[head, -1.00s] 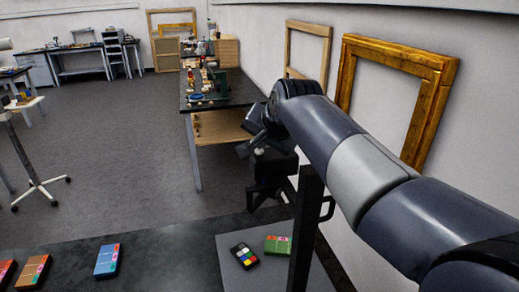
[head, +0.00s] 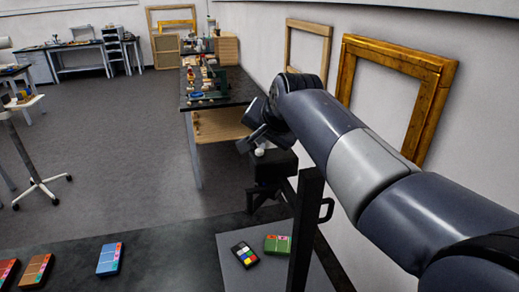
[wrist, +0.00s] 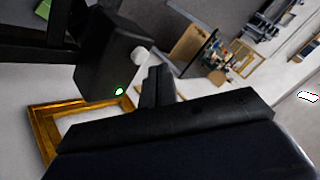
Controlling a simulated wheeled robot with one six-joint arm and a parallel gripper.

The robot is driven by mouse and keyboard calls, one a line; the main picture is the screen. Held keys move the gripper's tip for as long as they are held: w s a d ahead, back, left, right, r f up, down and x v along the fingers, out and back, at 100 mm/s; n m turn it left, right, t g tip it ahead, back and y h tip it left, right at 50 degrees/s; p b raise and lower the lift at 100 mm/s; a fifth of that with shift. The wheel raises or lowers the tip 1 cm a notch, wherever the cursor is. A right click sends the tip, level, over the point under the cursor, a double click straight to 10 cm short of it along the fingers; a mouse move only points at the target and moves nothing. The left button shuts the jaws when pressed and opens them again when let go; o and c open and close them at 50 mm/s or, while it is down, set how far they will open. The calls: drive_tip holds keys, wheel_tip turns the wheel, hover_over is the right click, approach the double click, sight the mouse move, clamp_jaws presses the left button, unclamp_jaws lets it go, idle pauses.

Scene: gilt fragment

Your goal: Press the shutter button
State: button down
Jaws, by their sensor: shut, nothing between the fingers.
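A black camera-like box (head: 275,165) is mounted on a dark stand (head: 306,220) at the near bench. A white round button (head: 259,152) sits at its upper left edge. In the wrist view the box (wrist: 108,55) has a lit green spot (wrist: 119,91) on one face, and the white button (wrist: 138,56) stands out from its side. My gripper (wrist: 160,72) is shut and empty, with its fingertips close to the button; I cannot tell whether they touch it. In the head view my gripper (head: 246,144) is partly hidden, just above and left of the button.
A colour checker (head: 244,255) and a green box (head: 278,244) lie on a grey mat below the stand. A blue box (head: 110,259) lies further left. A gilt frame (head: 430,111) leans on the right wall. A cluttered workbench (head: 232,93) stands behind.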

wheel_tip(320, 180, up, 3)
drive_tip(key=shift+f+p, duration=0.1)
drive_tip(key=shift+p, duration=0.95)
drive_tip(key=shift+r, duration=1.05)
drive_tip(key=shift+f, duration=0.1)
wheel_tip(320, 180, up, 4)
hover_over(261, 156)
drive_tip(key=shift+s+a, duration=0.2)
drive_tip(key=shift+s, duration=0.1)
